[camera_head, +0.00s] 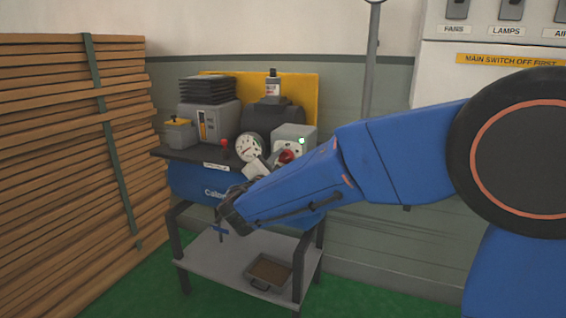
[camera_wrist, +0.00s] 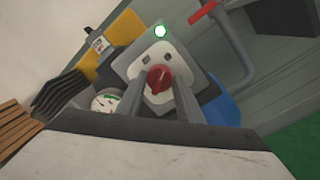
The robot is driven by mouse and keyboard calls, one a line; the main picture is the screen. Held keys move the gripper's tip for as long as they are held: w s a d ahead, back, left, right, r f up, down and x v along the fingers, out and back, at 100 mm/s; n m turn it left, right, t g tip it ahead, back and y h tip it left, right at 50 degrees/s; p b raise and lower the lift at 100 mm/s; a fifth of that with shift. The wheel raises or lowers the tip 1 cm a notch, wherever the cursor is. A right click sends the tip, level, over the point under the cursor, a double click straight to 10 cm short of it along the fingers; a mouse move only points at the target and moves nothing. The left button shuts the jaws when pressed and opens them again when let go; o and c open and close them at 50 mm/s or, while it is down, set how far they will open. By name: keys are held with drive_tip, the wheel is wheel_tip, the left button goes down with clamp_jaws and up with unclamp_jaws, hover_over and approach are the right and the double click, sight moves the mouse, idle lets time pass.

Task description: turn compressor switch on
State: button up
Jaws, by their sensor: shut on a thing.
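The compressor switch is a red rotary knob (camera_wrist: 160,77) on the white face of a grey box (camera_wrist: 140,56). It also shows in the head view (camera_head: 287,156), partly behind my arm. My gripper (camera_wrist: 157,90) has one finger on each side of the knob and is shut on it. A small lamp (camera_wrist: 160,31) above the knob glows green; it also shows in the head view (camera_head: 301,141). The compressor's blue tank (camera_head: 190,183) lies below the box, partly hidden by my arm. The knob's exact setting is hard to read.
A round pressure gauge (camera_head: 249,148) is left of the switch box. A small red-topped valve (camera_head: 224,145) stands further left. The compressor stand has a lower shelf (camera_head: 212,262) with a tray (camera_head: 270,270). Stacked planks (camera_head: 60,170) fill the left; a switch panel (camera_head: 440,80) hangs at right.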

idle(0.4)
drive_tip(key=o, duration=1.1)
drive_tip(key=shift+c, duration=0.2)
drive_tip(key=shift+s, duration=0.1)
drive_tip(key=v, duration=1.7)
drive_tip(key=shift+s, duration=0.15)
